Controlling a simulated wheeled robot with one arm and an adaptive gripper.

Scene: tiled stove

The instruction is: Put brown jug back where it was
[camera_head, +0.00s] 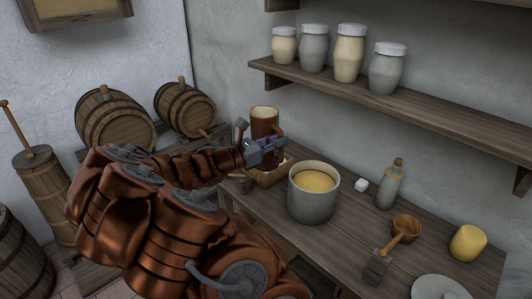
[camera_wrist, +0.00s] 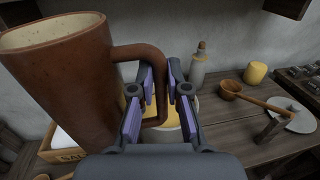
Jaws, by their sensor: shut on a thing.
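The brown jug (camera_head: 265,121) is tall, with a pale rim, and stands upright above a small wooden box at the back left of the table. My gripper (camera_head: 266,145) is shut on its handle. In the wrist view the brown jug (camera_wrist: 78,80) fills the left side, and its handle passes between the fingers of my gripper (camera_wrist: 160,105). The jug's base is hidden in the head view by my gripper and the box, so I cannot tell whether it touches anything.
The wooden box (camera_wrist: 58,155) bears partly visible lettering. A grey pot (camera_head: 313,198) with yellow contents stands right of it. A grey bottle (camera_head: 388,187), wooden ladle (camera_head: 405,228), yellow block (camera_head: 467,243) and plate (camera_head: 440,288) lie further right. A shelf (camera_head: 430,108) with jars hangs above.

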